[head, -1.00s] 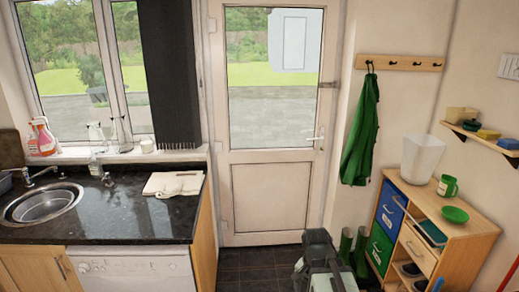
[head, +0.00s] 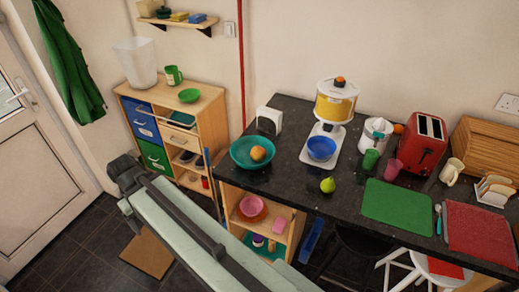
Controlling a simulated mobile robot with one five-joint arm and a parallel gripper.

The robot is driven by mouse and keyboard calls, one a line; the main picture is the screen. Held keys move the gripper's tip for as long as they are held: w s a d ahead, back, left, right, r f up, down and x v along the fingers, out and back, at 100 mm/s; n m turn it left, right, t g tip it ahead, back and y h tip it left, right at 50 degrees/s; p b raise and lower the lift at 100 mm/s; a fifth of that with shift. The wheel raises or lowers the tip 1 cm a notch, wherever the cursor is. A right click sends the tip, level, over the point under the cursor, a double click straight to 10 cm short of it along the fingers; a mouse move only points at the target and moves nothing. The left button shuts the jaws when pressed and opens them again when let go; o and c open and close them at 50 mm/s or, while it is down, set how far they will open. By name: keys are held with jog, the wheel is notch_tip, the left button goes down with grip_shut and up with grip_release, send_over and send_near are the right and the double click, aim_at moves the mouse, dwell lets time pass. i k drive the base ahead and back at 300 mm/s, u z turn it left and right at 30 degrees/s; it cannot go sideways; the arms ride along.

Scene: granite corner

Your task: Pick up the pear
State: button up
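The pear (head: 328,185) is green and small. It stands near the front edge of the black granite counter (head: 292,182), left of a green mat and in front of a blue bowl. My arm crosses the lower left of the head view, and its end (head: 128,174) is above the floor, left of the counter and well apart from the pear. The gripper's fingers are too dark and small to tell open from shut.
A teal bowl (head: 245,160) with an orange-coloured fruit is left of the pear. A blue bowl (head: 321,149) sits on a scale-like stand behind it. A green mat (head: 398,206) lies right. A white stool (head: 425,272) stands below the counter.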

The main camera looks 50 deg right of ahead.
aim_at(328, 186)
jog(key=z, duration=1.45)
jog(key=k, duration=1.2)
jog(key=z, duration=0.5)
jog(key=i, duration=1)
